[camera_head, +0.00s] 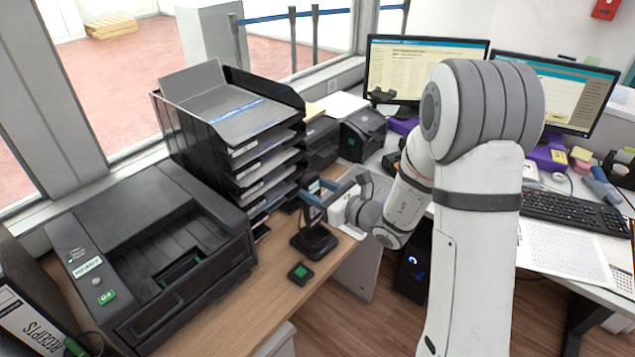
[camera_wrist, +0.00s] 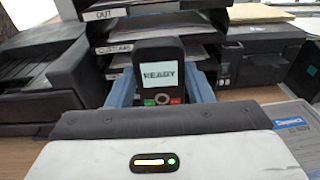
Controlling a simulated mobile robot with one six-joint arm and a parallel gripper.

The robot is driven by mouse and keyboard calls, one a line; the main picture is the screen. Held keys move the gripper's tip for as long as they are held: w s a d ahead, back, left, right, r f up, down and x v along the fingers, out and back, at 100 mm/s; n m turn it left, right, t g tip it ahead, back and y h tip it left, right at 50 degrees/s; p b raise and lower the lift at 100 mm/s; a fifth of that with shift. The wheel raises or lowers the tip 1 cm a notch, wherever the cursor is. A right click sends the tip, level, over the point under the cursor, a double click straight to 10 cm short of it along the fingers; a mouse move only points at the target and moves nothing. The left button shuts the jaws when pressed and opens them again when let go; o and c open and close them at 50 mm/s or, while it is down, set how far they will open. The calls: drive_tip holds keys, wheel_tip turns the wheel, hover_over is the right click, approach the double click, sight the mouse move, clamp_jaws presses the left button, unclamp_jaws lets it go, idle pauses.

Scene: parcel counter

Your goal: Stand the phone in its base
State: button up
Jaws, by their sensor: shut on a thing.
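The phone (camera_wrist: 158,72) is a dark handset with a lit screen reading "READY" and green and red keys below. It stands upright in the wrist view. My gripper (camera_wrist: 160,90) has blue fingers closed on its two sides. In the head view my gripper (camera_head: 318,193) is over the black base (camera_head: 314,243), which sits on the wooden counter. The phone's lower end is at or just above the base; I cannot tell whether it is seated. The gripper body hides the base in the wrist view.
A black tray tower (camera_head: 215,140) stands close behind and left of the base. A large printer (camera_head: 150,255) is at the left. A small block with a green top (camera_head: 300,272) lies in front of the base. The counter's right edge is close to the base.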

drive_tip(key=shift+w+d+r+t, duration=0.15)
drive_tip(key=shift+w+t, duration=0.15)
drive_tip(key=shift+f+b, duration=1.05)
drive_tip(key=shift+f, duration=0.75)
drive_tip(key=shift+r+b, duration=0.1)
drive_tip(key=shift+b, duration=0.9)
drive_tip(key=shift+s+d, duration=0.1)
drive_tip(key=shift+d, duration=0.05)
drive_tip(key=shift+s+d+b, duration=0.15)
drive_tip(key=shift+s+b, duration=0.05)
drive_tip(key=shift+b, duration=0.1)
drive_tip(key=shift+f, duration=0.2)
drive_tip(key=shift+f+b, duration=0.8)
drive_tip(key=shift+b, duration=0.05)
drive_tip(key=shift+f+b, duration=0.7)
drive_tip(key=shift+b, duration=0.3)
idle(0.6)
